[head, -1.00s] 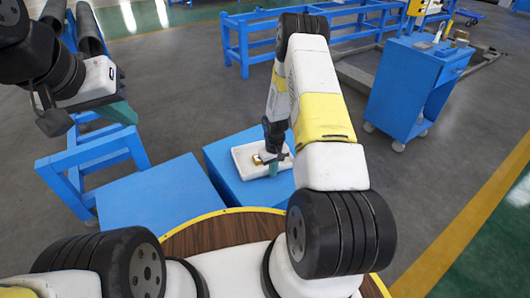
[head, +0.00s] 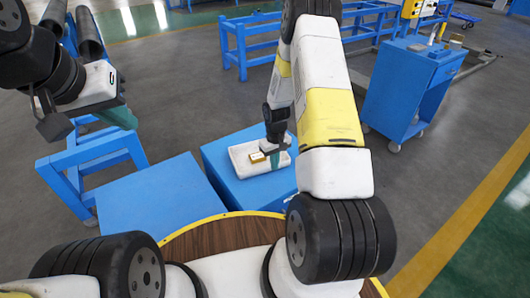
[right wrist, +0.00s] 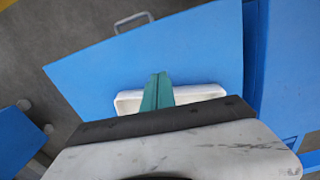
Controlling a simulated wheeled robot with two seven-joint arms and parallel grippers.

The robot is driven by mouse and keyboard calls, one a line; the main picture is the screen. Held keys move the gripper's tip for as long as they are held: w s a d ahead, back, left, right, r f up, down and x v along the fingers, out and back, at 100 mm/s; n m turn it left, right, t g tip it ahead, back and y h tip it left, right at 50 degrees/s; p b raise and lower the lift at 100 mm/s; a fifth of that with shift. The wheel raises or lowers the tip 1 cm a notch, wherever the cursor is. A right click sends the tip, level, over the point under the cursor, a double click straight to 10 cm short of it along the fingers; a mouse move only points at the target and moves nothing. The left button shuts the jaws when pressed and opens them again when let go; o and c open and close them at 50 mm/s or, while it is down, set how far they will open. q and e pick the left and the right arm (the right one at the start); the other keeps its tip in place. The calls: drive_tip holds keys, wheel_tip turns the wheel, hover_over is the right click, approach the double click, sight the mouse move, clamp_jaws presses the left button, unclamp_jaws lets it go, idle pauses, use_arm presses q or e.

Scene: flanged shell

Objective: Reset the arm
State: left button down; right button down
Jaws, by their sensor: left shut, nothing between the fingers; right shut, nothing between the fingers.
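My right gripper (head: 274,160) is over the right part of a white tray (head: 240,150) on a blue table. Its green fingers (right wrist: 158,92) are shut and empty in the right wrist view, in front of the tray, which shows there too (right wrist: 200,92). A small golden-brown block (head: 257,157) lies in the tray just left of the fingers. In the right wrist view the block is hidden. My left gripper (head: 122,116), with green fingers, is raised at the upper left, above a blue frame, shut and empty.
The blue table (head: 215,155) under the tray stands beside another blue table (head: 150,205). A blue wheeled cabinet (head: 400,95) with small items on top stands at the right. A blue frame (head: 75,165) is at the left. Grey floor lies open between.

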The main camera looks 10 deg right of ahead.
drive_tip(key=s+a+r+m+t, duration=0.1)
drive_tip(key=s+r, duration=0.2)
drive_tip(key=r, duration=1.2)
drive_tip(key=s+a+r+t, duration=0.2)
drive_tip(key=r, duration=1.2)
drive_tip(key=s+a+r+t+y, duration=0.1)
drive_tip(key=s+a+r, duration=0.1)
drive_tip(key=s+r, duration=0.5)
drive_tip(key=s+a+r+m+t+y, duration=0.1)
drive_tip(key=s+a+r+t, duration=0.1)
drive_tip(key=s+r, duration=0.5)
drive_tip(key=s, duration=0.5)
drive_tip(key=shift+s+r, duration=0.3)
drive_tip(key=shift+s, duration=0.05)
